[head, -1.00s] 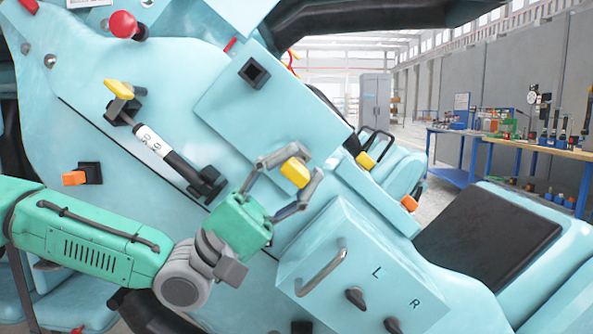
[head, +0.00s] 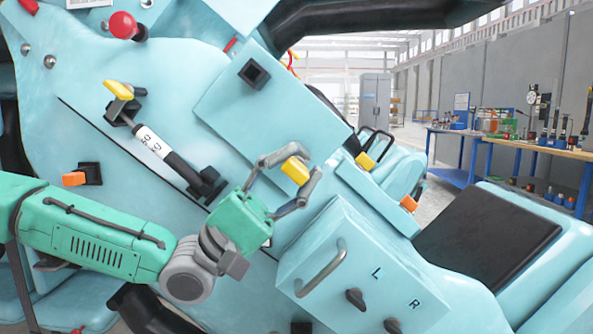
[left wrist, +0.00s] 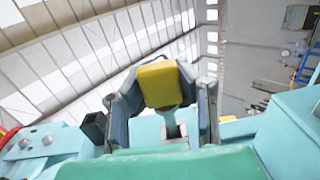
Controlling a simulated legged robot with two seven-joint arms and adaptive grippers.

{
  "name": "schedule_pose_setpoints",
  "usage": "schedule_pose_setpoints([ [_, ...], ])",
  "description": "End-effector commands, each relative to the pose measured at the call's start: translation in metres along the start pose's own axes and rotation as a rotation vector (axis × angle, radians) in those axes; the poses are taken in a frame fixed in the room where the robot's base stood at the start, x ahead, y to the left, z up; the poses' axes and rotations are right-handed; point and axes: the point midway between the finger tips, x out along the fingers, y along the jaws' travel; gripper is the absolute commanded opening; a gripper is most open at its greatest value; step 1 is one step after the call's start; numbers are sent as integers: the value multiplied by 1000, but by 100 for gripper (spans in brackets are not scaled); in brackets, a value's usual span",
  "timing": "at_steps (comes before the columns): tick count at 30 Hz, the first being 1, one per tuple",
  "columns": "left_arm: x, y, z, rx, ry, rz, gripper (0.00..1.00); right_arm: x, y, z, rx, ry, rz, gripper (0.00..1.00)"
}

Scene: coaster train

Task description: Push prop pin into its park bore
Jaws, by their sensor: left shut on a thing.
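My left gripper (head: 292,182) is shut on a yellow block-shaped pin head (head: 295,171), in front of the light-blue machine panel. In the left wrist view the yellow head (left wrist: 160,84) sits between both fingers, with a short grey shank below it. The shank points to a small grey opening in the blue surface; how deep it sits I cannot tell. Another yellow-headed part (head: 118,90) stands in a black mount at the upper left. An empty black square socket (head: 254,73) is on the raised panel above the gripper. My right gripper is not in view.
A black-and-white strut (head: 165,157) lies on the panel left of the gripper. A blue box (head: 350,265) with a handle and knobs marked L and R stands below right. An orange block (head: 73,179), a red knob (head: 123,25) and another yellow block (head: 365,160) also stick out.

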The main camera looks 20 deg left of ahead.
Motion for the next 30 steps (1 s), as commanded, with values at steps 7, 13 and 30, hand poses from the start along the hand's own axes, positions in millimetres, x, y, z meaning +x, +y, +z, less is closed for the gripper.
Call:
schedule_pose_setpoints([
  [7,0,0,-6,1,0,0,0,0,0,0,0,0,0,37],
  [13,0,0,-11,1,-1,-1,0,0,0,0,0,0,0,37],
  [30,-1,0,-25,0,-1,-1,0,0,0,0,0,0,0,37],
])
